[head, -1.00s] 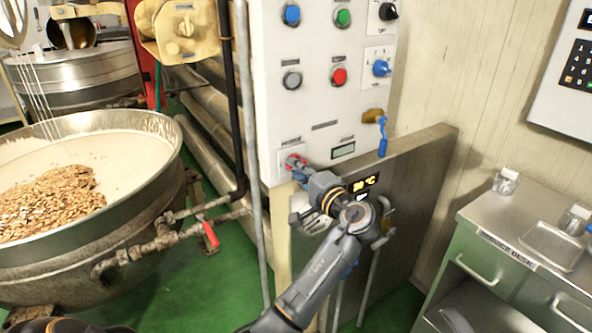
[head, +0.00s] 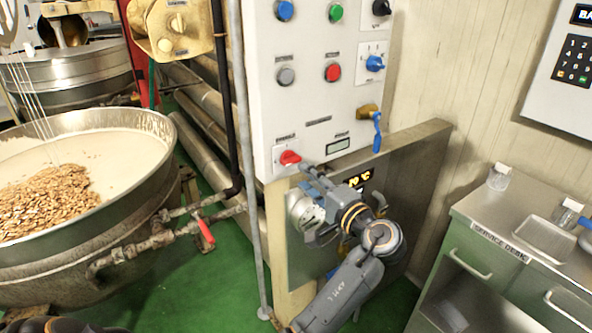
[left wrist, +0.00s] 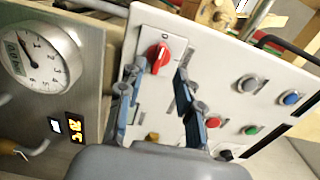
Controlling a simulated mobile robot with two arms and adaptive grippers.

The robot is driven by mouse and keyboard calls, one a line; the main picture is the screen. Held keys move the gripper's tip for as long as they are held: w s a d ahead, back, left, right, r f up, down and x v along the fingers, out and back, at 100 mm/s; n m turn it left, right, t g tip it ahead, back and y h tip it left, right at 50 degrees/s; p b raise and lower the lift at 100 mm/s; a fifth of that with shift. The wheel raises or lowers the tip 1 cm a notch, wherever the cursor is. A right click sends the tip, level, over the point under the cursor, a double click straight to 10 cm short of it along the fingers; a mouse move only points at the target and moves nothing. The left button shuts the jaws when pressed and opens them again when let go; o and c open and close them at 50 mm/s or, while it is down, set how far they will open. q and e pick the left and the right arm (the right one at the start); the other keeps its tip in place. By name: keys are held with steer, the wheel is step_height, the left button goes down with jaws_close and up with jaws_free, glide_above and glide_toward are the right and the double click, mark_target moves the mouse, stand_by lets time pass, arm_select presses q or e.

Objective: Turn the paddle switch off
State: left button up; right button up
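The paddle switch (head: 290,157) is a red rotary knob on a white square plate at the lower left of the white control panel. Its handle lies nearly sideways in the head view. In the left wrist view the red knob (left wrist: 157,57) has one end near a "0" mark. My left gripper (head: 307,172) is just to the lower right of the knob. In the left wrist view my left gripper (left wrist: 161,72) shows two spread fingers with empty space between them, apart from the knob. My right gripper is not in view.
The panel also holds a red button (head: 332,72), a blue rotary knob (head: 375,63) and a blue-handled valve (head: 377,131). A vertical grey pipe (head: 247,150) runs left of the panel. A large kettle (head: 120,215) stands left, a steel desk (head: 490,225) right.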

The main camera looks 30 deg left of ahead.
arm_select(q)
steer(key=shift+v, duration=2.4)
